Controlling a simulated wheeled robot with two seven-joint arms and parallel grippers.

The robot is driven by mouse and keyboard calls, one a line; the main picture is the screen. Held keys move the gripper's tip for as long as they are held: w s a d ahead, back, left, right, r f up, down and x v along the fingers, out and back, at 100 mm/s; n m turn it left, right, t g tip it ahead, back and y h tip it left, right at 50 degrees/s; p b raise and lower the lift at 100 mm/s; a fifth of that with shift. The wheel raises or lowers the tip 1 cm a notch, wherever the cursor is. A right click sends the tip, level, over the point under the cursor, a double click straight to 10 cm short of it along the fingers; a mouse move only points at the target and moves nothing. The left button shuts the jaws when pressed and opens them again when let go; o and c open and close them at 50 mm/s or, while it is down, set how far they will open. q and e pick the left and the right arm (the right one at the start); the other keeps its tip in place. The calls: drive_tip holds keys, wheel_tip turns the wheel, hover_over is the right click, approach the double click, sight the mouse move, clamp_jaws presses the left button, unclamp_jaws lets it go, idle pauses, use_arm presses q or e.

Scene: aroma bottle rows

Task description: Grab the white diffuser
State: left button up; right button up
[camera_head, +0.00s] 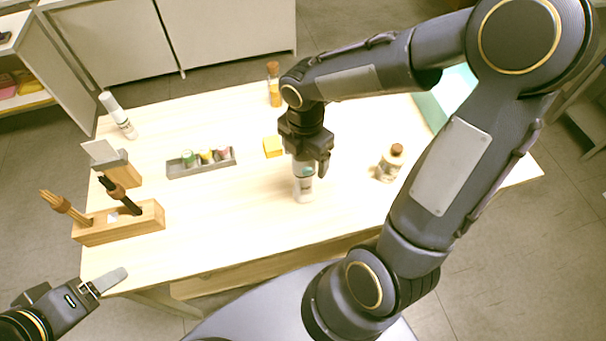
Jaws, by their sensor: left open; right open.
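My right gripper (312,164) points down at the middle of the table, its fingers at the top of a pale bottle (303,189) with a grey-green upper part. It is open; whether the fingers touch the bottle cannot be told, as the gripper hides part of its top. A slim white bottle (119,116) stands at the table's far left corner, clear of both grippers. I cannot tell for sure which of these is the white diffuser. My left gripper (104,283) is open and empty at the lower left, by the table's front left edge.
A grey tray (201,169) holds small coloured jars. A yellow block (273,146), a cork-topped bottle (273,84) and a brown-capped bottle (390,163) stand around the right gripper. A wooden holder (119,223) with sticks and a grey-topped block (113,163) are at left.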

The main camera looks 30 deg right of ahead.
drive_tip(key=shift+f, duration=0.65)
drive_tip(key=c, duration=1.4)
drive_tip(key=shift+c, duration=0.3)
drive_tip(key=shift+r, duration=0.2)
